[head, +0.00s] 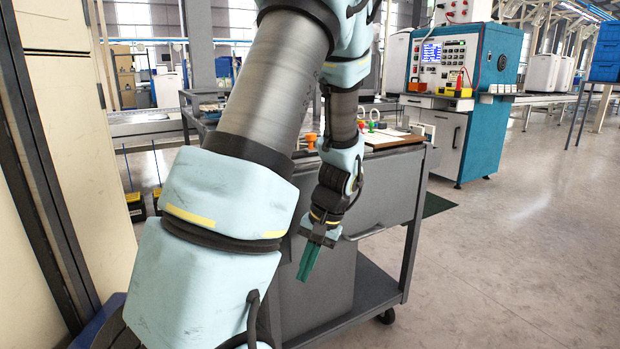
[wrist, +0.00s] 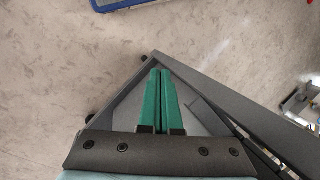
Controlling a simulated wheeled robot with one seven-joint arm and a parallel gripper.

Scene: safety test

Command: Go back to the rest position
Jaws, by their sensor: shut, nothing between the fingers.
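My gripper (head: 309,262) has green fingers and hangs pointing down in front of the grey cart in the head view. In the wrist view my gripper (wrist: 161,73) shows its two green fingers side by side, closed together with nothing between them. Below the fingers, the wrist view shows a corner of the grey cart (wrist: 210,84) and the floor. My arm fills the middle of the head view and hides part of the cart.
The grey wheeled cart (head: 385,195) stands close by, with items on its top. A teal and white machine (head: 497,62) stands behind it to the right. A beige cabinet (head: 65,130) is at the left. The floor (head: 520,250) on the right is clear. A blue-edged object (wrist: 112,4) lies at the top of the wrist view.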

